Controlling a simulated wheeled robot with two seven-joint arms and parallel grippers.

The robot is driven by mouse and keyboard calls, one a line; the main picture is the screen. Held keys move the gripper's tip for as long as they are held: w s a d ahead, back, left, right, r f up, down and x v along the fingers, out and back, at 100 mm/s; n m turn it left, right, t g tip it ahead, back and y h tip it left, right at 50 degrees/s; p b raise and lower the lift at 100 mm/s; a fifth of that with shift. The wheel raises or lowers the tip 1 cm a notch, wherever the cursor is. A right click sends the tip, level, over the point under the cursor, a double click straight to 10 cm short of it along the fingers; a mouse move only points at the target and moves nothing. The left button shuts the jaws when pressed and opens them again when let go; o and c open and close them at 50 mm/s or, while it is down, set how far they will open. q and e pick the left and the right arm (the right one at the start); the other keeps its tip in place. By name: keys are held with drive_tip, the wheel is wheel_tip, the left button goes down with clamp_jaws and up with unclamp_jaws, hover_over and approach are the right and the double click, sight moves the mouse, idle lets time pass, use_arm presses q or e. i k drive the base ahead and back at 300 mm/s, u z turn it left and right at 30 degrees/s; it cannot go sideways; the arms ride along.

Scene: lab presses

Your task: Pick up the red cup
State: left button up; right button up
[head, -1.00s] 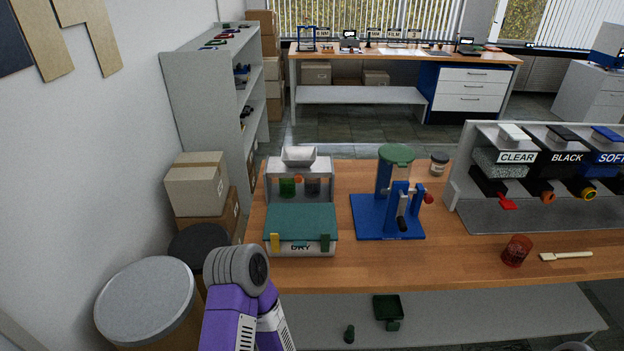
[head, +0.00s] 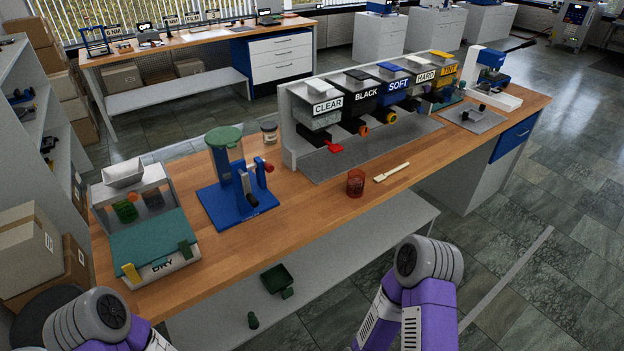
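The red cup (head: 355,183) is a small translucent red cup standing upright on the wooden bench (head: 300,205), close to its front edge, in the middle of the head view. Nothing covers it. A purple and grey part of my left arm shows at the bottom left and a similar part of my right arm at the bottom centre-right, below and in front of the bench. Neither gripper's fingers can be seen.
A pale brush (head: 391,173) lies right of the cup. Behind stands a dispenser rack (head: 291,125) with labelled bins. Left are a blue press (head: 236,205) and a DRY box (head: 155,245). A lower shelf (head: 345,255) runs under the bench; open floor lies right.

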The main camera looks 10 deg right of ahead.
sight(356, 181)
drive_tip(key=z, duration=1.7)
drive_tip(key=i, duration=1.25)
drive_tip(key=u, duration=0.9)
